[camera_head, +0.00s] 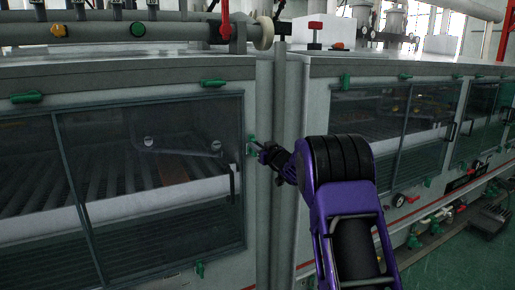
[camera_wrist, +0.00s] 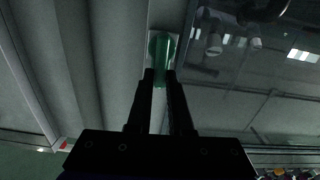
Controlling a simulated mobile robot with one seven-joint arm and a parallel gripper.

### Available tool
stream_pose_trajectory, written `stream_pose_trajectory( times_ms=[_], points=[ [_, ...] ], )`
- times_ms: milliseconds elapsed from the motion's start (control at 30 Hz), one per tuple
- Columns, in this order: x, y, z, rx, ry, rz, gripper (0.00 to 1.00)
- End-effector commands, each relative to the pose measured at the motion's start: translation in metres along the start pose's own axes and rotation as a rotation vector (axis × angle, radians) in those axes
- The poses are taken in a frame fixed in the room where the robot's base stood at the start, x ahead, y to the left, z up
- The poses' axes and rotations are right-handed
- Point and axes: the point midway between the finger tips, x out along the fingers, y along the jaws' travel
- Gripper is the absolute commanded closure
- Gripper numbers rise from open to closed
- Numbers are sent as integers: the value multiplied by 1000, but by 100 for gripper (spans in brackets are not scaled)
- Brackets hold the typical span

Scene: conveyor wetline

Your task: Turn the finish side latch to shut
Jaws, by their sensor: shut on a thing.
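A green side latch (camera_head: 251,142) sits on the grey frame at the right edge of the left cabinet's window. My gripper (camera_head: 262,151) reaches it from the right and is shut at it. In the wrist view the green latch (camera_wrist: 162,45) is on a pale plate, its handle running lengthwise toward my gripper (camera_wrist: 160,76). The two dark fingertips are on either side of the handle's near end, with a narrow gap filled by it. The fingers partly hide the handle, and in the head view its angle is too small to tell.
The left cabinet's sliding window (camera_head: 160,190) has other green latches above (camera_head: 27,97) and below (camera_head: 200,270). Grey vertical posts (camera_head: 283,170) stand between the cabinets. The right cabinet (camera_head: 318,140) is close beside my arm. Pipes with a red handle (camera_head: 225,20) run above.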

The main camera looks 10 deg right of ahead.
Motion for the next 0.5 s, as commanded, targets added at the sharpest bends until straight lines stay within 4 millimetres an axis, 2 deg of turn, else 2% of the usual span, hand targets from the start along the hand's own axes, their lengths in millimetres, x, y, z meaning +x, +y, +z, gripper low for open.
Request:
stream_pose_trajectory(
  times_ms=[500],
  points=[
    [0, -12, 7, -412, 2, 0, 100]
  ],
)
